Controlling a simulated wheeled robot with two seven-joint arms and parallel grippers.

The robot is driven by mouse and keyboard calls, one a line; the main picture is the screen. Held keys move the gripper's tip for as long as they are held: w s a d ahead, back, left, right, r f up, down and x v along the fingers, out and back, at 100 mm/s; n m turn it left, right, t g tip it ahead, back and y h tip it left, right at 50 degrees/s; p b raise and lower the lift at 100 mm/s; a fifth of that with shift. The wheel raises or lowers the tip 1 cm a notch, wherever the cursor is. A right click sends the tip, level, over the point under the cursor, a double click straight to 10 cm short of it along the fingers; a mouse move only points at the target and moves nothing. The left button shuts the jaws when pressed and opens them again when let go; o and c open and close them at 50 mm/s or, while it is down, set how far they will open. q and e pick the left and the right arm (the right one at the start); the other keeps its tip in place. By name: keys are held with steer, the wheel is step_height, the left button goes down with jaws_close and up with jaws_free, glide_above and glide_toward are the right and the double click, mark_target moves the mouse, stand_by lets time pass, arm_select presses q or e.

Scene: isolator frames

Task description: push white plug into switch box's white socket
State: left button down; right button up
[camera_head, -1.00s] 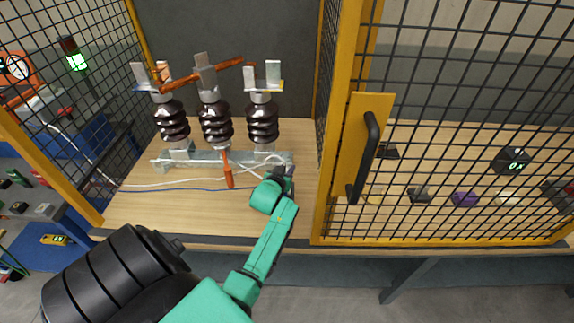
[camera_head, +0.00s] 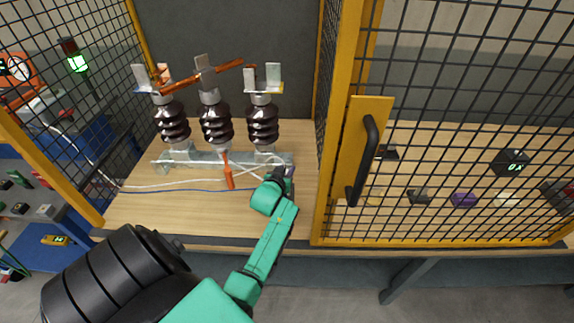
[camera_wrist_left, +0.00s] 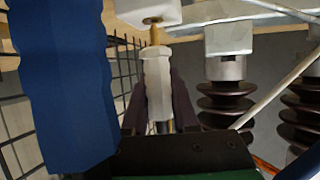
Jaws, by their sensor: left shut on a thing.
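The white plug (camera_wrist_left: 158,82) stands between the fingers of my left gripper (camera_wrist_left: 160,100) in the left wrist view. Its brass pin (camera_wrist_left: 154,36) points up at the hole in a white block, the white socket (camera_wrist_left: 143,10), at the top edge. The pin tip is at the hole's mouth; how deep it sits I cannot tell. In the head view my left gripper (camera_head: 281,176) is at the right end of the grey metal base under the insulators, and hides the plug and socket. My right gripper is not in view.
Brown ribbed insulators (camera_head: 216,124) stand on the grey base (camera_head: 215,158). An orange-handled lever (camera_head: 228,172) hangs in front. White and blue cables (camera_head: 190,188) run left. A blue ribbed object (camera_wrist_left: 60,85) fills the wrist view's left. A yellow-framed mesh door (camera_head: 335,165) stands to the right.

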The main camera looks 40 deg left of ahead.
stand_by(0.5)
arm_select(q)
steer(key=shift+f+b, duration=0.55)
steer(key=shift+f, duration=0.35)
steer(key=c, duration=0.6)
jaws_free()
steer(key=shift+s, duration=0.1)
